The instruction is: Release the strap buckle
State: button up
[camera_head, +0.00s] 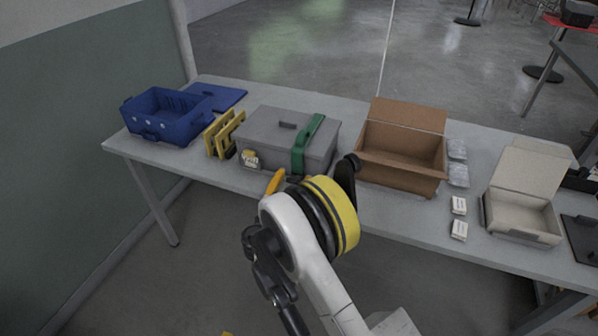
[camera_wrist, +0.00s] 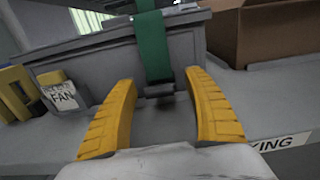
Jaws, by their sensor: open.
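A grey lidded case (camera_head: 262,131) stands on the table with a green strap (camera_head: 308,145) running over its lid and down its front. In the wrist view the green strap (camera_wrist: 152,45) ends at a small dark buckle (camera_wrist: 158,89) low on the front of the grey case (camera_wrist: 98,62). My gripper (camera_wrist: 162,82) is open, its two yellow fingers on either side of the buckle with clear space between. I cannot tell whether the fingers touch the case. In the head view my arm hides the buckle, and only a yellow finger (camera_head: 275,182) shows.
A blue crate (camera_head: 165,134) and yellow frames (camera_head: 222,135) stand left of the case. A small item labelled "FAN" (camera_wrist: 64,97) is by its front left. An open cardboard box (camera_head: 400,178) is close on the right. A smaller open box (camera_head: 520,218) stands further right.

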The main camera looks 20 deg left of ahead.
jog(key=shift+s, duration=0.15)
jog(key=c, duration=1.3)
jog(key=shift+o, duration=0.2)
jog(key=shift+s+f+t+h, duration=0.1)
jog(key=shift+f+t+h, duration=0.05)
jog(key=shift+t, duration=0.6)
jog(key=shift+s+f+t+h, duration=0.1)
jog(key=shift+f+t+h, duration=0.05)
jog(key=shift+t, duration=0.6)
jog(key=o, duration=1.3)
jog(key=shift+c, duration=0.2)
